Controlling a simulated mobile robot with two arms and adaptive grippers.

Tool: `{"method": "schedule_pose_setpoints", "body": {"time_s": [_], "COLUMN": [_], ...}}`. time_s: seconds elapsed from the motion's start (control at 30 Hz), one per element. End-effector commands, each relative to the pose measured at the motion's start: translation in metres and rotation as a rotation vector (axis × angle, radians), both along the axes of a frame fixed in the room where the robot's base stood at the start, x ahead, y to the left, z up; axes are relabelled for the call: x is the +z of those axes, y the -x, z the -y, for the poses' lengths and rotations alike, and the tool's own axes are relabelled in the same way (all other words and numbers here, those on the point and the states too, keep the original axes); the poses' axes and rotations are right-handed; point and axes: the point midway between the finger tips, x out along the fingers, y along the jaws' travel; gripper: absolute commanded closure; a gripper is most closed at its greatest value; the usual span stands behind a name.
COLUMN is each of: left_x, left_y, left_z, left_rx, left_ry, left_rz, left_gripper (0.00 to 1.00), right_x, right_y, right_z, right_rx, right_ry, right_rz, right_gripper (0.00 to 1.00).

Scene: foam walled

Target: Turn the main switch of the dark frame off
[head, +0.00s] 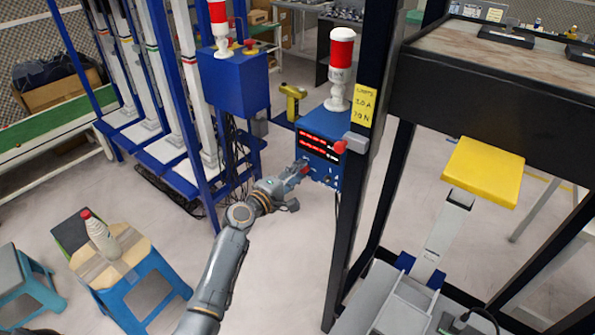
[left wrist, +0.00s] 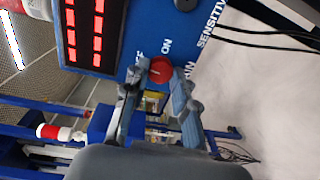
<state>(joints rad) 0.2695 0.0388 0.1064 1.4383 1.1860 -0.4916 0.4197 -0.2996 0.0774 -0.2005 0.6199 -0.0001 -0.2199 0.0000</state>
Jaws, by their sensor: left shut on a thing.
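The dark frame (head: 366,150) stands right of centre in the head view, with a blue control box (head: 312,172) on its left side. The box has red digit displays, also large in the left wrist view (left wrist: 95,30). The main switch is a round red knob (left wrist: 160,70) on the blue panel, with "ON" beside it and a partly hidden "MAIN" label. My left gripper (head: 300,172) is at the box. Its fingers (left wrist: 158,84) are shut on the knob, one on each side. The knob's pointing direction is not clear. My right gripper is not in view.
A red button (head: 340,147) on a grey housing and a red-white lamp (head: 341,65) are close to the control box. A yellow pad (head: 484,171) is at right. A second blue box (head: 234,82) stands behind. A stool with a bottle (head: 100,235) is at left.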

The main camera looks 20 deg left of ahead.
Motion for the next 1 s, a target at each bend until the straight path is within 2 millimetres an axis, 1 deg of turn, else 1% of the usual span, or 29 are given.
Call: {"method": "schedule_pose_setpoints", "body": {"time_s": [0.3, 0.87, 0.9, 0.97, 1.0], "left_x": [0.0001, -0.0003, -0.0003, -0.0003, -0.0003], "left_y": [-0.0004, -0.0003, -0.0003, -0.0003, -0.0003], "left_z": [-0.0010, -0.0010, -0.0010, -0.0010, -0.0009], "left_rx": [0.002, 0.002, 0.002, 0.001, 0.001], "left_ry": [0.127, 0.156, 0.156, 0.156, 0.155], "left_rz": [-0.046, -0.056, -0.056, -0.056, -0.056], "left_gripper": [1.00, 1.00, 0.71, 0.59, 0.51], "right_x": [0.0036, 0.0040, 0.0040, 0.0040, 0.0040], "right_y": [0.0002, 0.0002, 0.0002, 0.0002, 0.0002], "right_z": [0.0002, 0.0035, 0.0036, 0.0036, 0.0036], "right_rx": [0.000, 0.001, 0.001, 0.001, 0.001], "right_ry": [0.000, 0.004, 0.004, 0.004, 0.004], "right_rz": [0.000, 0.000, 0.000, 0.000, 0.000], "right_gripper": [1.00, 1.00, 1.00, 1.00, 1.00]}}
